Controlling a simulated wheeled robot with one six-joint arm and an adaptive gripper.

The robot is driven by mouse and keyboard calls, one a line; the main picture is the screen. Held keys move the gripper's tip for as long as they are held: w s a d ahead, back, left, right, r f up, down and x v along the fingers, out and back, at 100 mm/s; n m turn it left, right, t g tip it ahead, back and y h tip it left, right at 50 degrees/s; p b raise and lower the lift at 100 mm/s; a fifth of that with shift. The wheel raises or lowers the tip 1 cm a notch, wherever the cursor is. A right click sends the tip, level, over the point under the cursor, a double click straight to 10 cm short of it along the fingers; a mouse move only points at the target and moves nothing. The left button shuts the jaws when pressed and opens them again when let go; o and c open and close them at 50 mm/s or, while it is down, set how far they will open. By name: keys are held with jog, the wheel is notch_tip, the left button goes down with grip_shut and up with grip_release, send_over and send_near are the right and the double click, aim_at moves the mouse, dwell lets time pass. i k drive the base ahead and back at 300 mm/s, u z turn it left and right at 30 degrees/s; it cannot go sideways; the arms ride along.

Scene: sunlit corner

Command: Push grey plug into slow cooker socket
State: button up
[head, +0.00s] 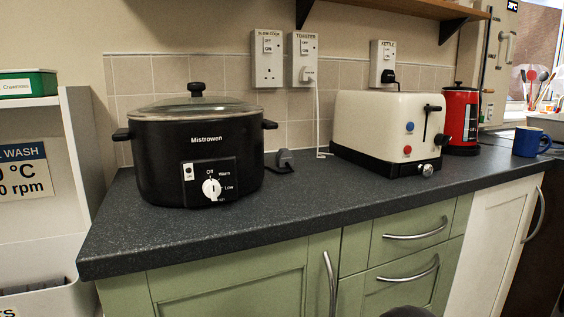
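The grey plug (285,158) rests on the dark worktop near the tiled wall, just right of the slow cooker. Its dark cord lies beside it and runs toward the cooker. The slow cooker socket (268,75) is on the wall above, labelled "SLOW-COOK", with a switch on top and bare pin holes below. The black slow cooker (200,150) stands on the left of the worktop with its lid on.
The toaster socket (304,60) holds a white plug and the kettle socket (385,64) a black plug. A cream toaster (375,120), red kettle (461,120) and blue mug (530,142) stand to the right. A shelf (400,8) overhangs. The worktop front (310,205) is clear.

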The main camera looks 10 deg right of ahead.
aim_at(284, 157)
jog(key=z, duration=0.55)
jog(key=k, duration=0.9)
jog(key=u, duration=0.45)
